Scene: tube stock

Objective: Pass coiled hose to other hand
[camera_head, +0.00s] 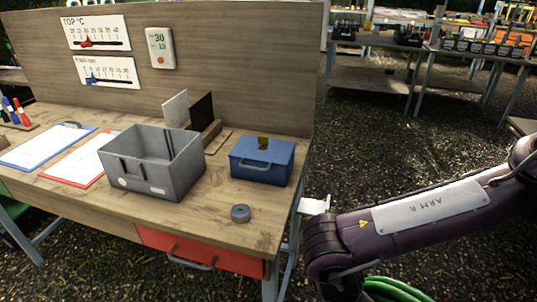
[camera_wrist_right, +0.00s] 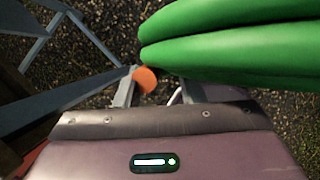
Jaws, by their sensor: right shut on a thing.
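The green coiled hose (camera_head: 392,290) shows at the bottom edge of the head view, below my right arm. In the right wrist view its thick green loops (camera_wrist_right: 240,45) fill the upper right, and a round orange piece (camera_wrist_right: 145,79) sits at the fingers. My right gripper (camera_wrist_right: 156,86) is shut on the hose; the exact grip spot is partly hidden by the loops. In the head view the right gripper's fingers are out of sight. My left gripper is in neither view.
A wooden workbench (camera_head: 215,225) stands at left with a grey bin (camera_head: 155,182), a blue box (camera_head: 262,172), a grey ring-like piece (camera_head: 240,213) and clipboards (camera_head: 45,147). A red drawer (camera_head: 205,252) is below. Shelves (camera_head: 370,70) stand behind. Gravel floor between is clear.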

